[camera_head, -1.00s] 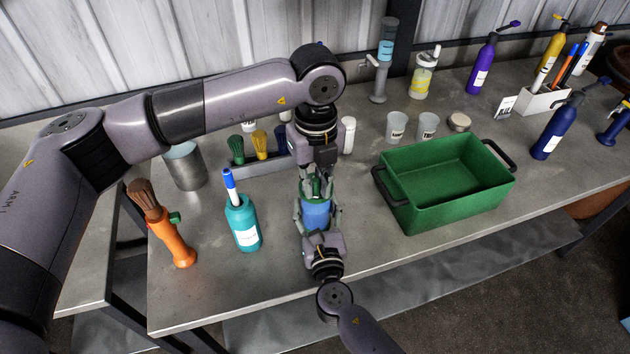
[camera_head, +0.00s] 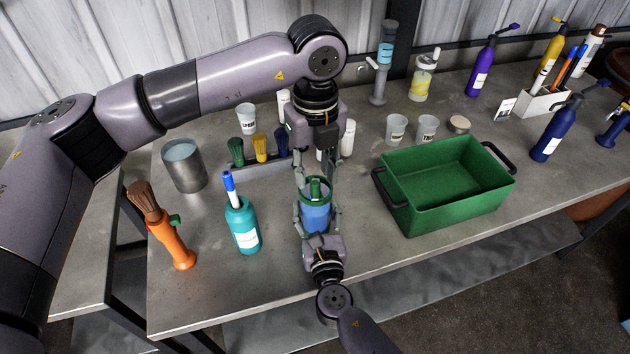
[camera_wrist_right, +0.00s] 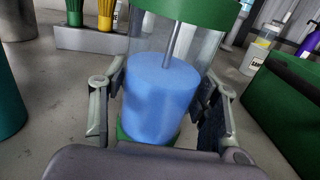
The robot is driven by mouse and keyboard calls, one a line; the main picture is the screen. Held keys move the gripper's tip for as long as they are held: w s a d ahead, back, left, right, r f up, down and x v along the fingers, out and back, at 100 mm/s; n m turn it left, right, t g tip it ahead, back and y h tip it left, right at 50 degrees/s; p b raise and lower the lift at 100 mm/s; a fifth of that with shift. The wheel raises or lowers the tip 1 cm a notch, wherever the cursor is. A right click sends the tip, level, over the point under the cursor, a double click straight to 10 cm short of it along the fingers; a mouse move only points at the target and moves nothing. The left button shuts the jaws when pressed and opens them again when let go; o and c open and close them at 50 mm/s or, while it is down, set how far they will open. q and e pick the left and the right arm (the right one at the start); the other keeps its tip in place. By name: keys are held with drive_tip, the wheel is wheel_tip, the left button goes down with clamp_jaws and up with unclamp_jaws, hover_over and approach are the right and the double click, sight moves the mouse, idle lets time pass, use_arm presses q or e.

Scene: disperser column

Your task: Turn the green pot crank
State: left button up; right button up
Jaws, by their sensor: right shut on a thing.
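The pot (camera_head: 316,216) stands upright near the table's front edge. It has blue contents, clear walls and a green lid with a small green crank (camera_head: 315,188) sticking up. My right gripper (camera_head: 318,212) comes from the front and is shut around the pot's body. In the right wrist view its fingers flank the blue contents (camera_wrist_right: 162,98), and a thin metal rod runs down into them from the green lid (camera_wrist_right: 190,12). My left gripper (camera_head: 316,172) points down just above and behind the crank, its fingers apart with nothing visibly held.
A teal bottle (camera_head: 242,228) and an orange-handled brush (camera_head: 172,240) stand to the left. A green crate (camera_head: 405,212) stands to the right. Behind are a brush holder (camera_head: 262,167), a metal can (camera_head: 184,170) and small cups (camera_head: 396,128).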

sight(315, 183)
use_arm(q)
wheel_tip(315, 183, up, 8)
idle(0.4)
use_arm(e)
drive_tip(key=o, duration=1.5)
drive_tip(key=shift+o, duration=0.2)
